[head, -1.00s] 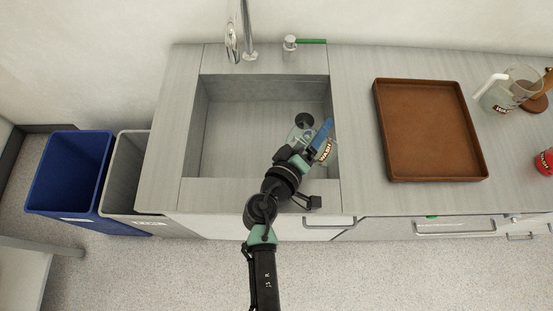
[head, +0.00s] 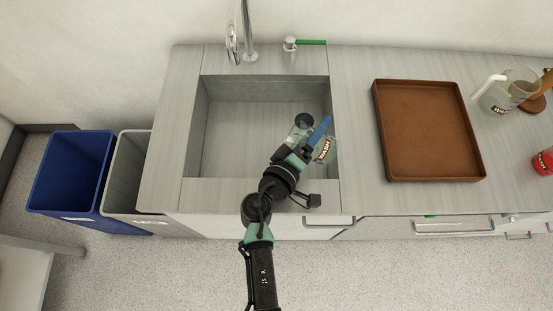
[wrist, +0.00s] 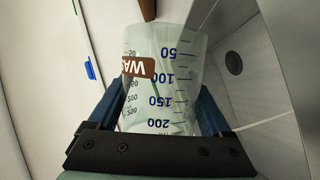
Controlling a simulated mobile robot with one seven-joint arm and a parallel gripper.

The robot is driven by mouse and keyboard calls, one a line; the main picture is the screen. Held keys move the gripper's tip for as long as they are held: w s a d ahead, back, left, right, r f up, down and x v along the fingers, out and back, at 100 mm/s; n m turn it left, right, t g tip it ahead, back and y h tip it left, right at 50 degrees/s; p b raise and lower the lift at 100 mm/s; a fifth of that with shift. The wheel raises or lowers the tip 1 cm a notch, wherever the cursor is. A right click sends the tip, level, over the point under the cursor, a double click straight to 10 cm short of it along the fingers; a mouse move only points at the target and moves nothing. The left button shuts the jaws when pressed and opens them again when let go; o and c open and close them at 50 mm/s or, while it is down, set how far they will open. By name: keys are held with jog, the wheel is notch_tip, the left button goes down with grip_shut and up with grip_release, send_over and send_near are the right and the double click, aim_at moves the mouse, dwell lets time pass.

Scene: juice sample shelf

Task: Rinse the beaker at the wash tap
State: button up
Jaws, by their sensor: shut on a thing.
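The beaker (wrist: 165,75) is clear, with blue volume marks and a brown WASH label, and fills the middle of the wrist view. My gripper (wrist: 165,115) is shut on it, a blue finger on each side. In the head view my gripper (head: 312,142) holds the beaker (head: 325,152) over the right part of the sink basin (head: 255,125), near the drain; the fingers partly hide it. The wash tap (head: 248,38) stands at the back of the sink, apart from the beaker. A fitting with a green lever (head: 311,42) stands right of it. No water shows.
A brown tray (head: 430,130), empty, lies on the counter right of the sink. A labelled jug (head: 505,95) and a red container (head: 545,161) stand farther right. A blue bin (head: 70,175) and a grey bin (head: 128,170) stand on the floor at left.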

jog(key=shift+r+n, duration=0.25)
jog(key=shift+n, duration=0.05)
dwell(0.4)
jog(key=shift+w+a+f+n+h+b, duration=0.2)
jog(key=shift+a+f+n+h+b, duration=0.2)
jog(key=shift+a+n+b, duration=0.5)
dwell(0.7)
jog(key=shift+w+a+r+n+t+h+b, duration=0.1)
jog(key=shift+r+n+t+h+b, duration=0.2)
jog(key=shift+n, duration=0.2)
jog(key=shift+a+r+n+t+h+b, duration=0.1)
jog(key=shift+r+n+t+b, duration=0.15)
jog(key=shift+n+b, duration=0.2)
dwell(1.4)
